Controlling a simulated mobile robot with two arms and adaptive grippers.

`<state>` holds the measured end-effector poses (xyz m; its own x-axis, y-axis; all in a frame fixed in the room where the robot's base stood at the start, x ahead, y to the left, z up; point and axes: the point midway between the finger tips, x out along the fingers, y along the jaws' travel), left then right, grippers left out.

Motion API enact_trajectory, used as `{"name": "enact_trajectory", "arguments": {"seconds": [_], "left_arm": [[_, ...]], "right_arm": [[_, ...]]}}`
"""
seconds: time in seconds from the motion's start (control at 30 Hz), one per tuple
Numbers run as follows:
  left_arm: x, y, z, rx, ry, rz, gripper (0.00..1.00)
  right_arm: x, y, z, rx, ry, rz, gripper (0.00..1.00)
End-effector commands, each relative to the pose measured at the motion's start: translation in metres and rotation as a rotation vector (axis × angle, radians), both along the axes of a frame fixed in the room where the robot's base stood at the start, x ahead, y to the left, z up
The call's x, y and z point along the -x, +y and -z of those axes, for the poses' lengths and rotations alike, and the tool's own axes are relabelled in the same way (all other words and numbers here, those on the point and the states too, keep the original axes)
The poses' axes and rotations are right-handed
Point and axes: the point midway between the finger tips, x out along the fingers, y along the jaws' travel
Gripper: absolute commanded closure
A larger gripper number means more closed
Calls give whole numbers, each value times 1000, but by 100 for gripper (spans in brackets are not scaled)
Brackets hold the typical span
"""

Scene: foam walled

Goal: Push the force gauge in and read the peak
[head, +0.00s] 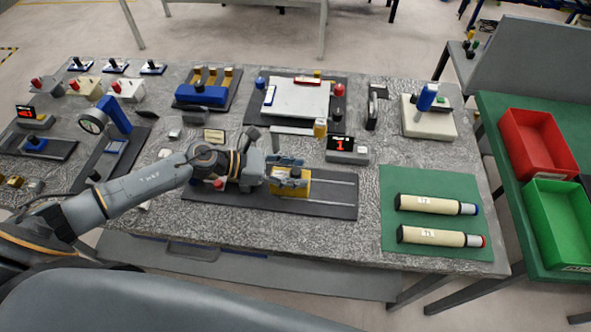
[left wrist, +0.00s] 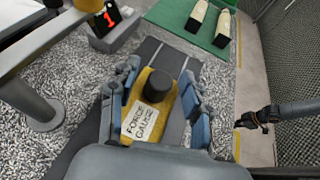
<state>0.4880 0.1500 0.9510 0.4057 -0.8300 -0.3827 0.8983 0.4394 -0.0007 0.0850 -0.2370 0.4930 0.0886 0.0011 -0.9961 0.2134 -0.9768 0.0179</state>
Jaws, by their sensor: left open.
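The force gauge (head: 291,187) is a yellow block on a dark rail base (head: 335,196) at the table's front middle. In the left wrist view, the gauge (left wrist: 150,110) shows its white "FORCE GAUGE" label and a black round knob. My left gripper (head: 287,172) is open, with its grey-blue fingers on either side of the gauge; I cannot tell whether they touch it. A display (head: 340,143) behind the rail shows a red "1"; it also shows in the left wrist view (left wrist: 108,17). A dark arm-like part (left wrist: 258,117), probably my right gripper, shows there; its fingers are unclear.
A green mat (head: 430,220) with two cream cylinders (head: 430,203) lies right of the rail. Several fixtures crowd the table behind and left, including a round dial on a blue stand (head: 115,115). Red (head: 540,140) and green (head: 560,220) bins stand on the right.

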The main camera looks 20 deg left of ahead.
Motion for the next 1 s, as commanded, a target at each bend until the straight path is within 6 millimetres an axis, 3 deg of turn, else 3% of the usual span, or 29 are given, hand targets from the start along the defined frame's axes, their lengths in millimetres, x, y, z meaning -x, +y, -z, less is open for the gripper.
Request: {"name": "enact_trajectory", "arguments": {"seconds": [0.53,0.7,1.0], "left_arm": [[42,85,-37,-3,4,-2,52],[47,96,-43,-2,2,0,52],[47,98,-44,-1,0,0,52]], "right_arm": [[-1,2,0,-3,-3,1,100],[-1,2,0,-3,-3,1,100],[-1,2,0,-3,-3,1,100]]}}
